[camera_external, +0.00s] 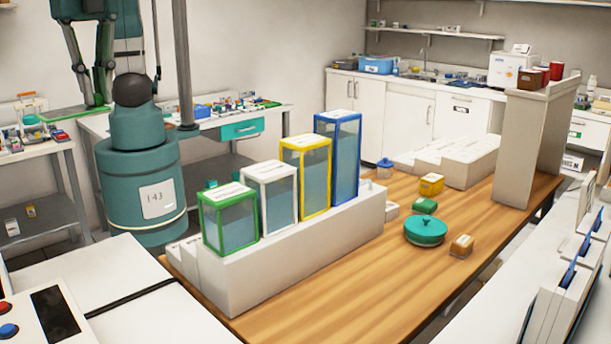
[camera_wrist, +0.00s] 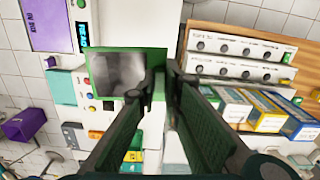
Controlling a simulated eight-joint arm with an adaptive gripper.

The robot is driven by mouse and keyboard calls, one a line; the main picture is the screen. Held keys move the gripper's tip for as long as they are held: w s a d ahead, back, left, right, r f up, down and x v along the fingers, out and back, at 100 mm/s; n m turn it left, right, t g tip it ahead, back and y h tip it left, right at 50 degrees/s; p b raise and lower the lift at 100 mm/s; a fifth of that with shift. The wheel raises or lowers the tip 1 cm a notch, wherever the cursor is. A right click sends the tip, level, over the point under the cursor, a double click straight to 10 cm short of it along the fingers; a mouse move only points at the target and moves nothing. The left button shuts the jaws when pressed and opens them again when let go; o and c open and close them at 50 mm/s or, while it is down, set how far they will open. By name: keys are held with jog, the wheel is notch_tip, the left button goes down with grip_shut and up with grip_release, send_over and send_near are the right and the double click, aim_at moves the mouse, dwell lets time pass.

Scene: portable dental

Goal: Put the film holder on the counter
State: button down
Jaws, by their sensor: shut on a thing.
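A flat green-framed panel with a dark grey middle, which looks like the film holder (camera_wrist: 118,72), shows in the wrist view. Its right edge lies at my fingertips. My gripper (camera_wrist: 165,85) is shut on that edge. In the external view my gripper (camera_external: 92,100) points down at the upper left, with the thin green panel (camera_external: 62,113) at its tips, roughly level. A wood-topped counter (camera_external: 335,285) fills the right middle of the external view. Which surface the task calls the counter is not certain.
Green (camera_external: 230,228), white (camera_external: 270,200), yellow (camera_external: 306,180) and blue (camera_external: 338,160) framed bins stand on a white stepped block. A teal round container (camera_external: 425,232) and small boxes occupy the wooden top's right. Its front strip is clear. A grey upright panel (camera_external: 530,150) stands at its far end.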

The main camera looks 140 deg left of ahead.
jog(key=shift+m, duration=0.5)
jog(key=s+d, duration=0.3)
jog(key=shift+s+d, duration=0.15)
jog(key=shift+d, duration=0.05)
send_over(111, 268)
notch_tip(111, 268, down, 24)
jog(key=shift+f, duration=1.05)
jog(key=shift+f, duration=0.1)
jog(key=shift+f, duration=2.85)
jog(key=shift+f, duration=0.1)
jog(key=shift+f+b, duration=0.3)
jog(key=shift+f, duration=1.7)
jog(key=shift+f, duration=0.1)
